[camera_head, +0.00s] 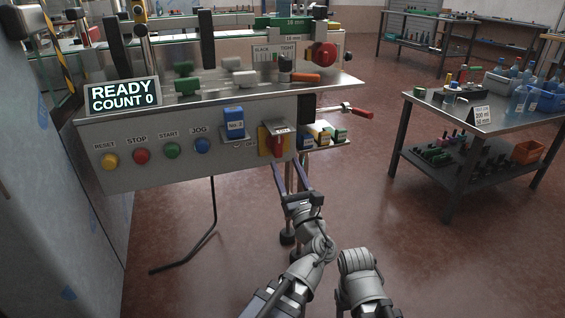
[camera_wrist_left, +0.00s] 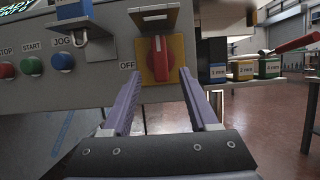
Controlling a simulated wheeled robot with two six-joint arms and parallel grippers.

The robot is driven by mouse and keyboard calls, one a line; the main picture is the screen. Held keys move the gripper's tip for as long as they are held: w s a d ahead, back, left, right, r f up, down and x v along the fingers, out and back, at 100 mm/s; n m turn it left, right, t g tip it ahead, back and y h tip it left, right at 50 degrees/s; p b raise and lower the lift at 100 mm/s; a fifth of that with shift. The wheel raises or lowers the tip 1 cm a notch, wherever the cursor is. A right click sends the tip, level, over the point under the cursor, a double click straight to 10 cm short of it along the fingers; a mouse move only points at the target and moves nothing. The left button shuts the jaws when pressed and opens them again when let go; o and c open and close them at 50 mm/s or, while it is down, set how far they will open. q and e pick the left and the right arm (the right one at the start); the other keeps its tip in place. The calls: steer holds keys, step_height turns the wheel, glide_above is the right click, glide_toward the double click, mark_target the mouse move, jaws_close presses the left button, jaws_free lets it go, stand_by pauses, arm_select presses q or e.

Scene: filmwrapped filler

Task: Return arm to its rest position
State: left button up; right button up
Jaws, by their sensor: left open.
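My left gripper (camera_head: 287,170) is open and empty, in front of the lower edge of the machine's control panel (camera_head: 90,135). Its two purple-grey fingers (camera_wrist_left: 160,76) point at the panel in the left wrist view. A red rotary switch (camera_head: 276,146) on a yellow plate is just beyond the fingertips. In the left wrist view the switch (camera_wrist_left: 158,58) has its handle upright, with the OFF label to its left. A gap shows between the fingers and the switch handle. A grey link of my other arm (camera_head: 360,275) shows at bottom centre; its gripper is not in view.
A display (camera_head: 124,96) reads READY COUNT 0. Coloured buttons and a blue No. 2 tag (camera_head: 233,122) are left of the switch. Small labelled boxes (camera_head: 322,134) and a red-handled lever (camera_head: 350,111) are to its right. A metal table (camera_head: 440,107) stands right; floor between is clear.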

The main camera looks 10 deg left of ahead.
arm_select(q)
steer(key=shift+s+d+f, duration=0.2)
steer(key=shift+s+d, duration=0.15)
steer(key=shift+s, duration=0.1)
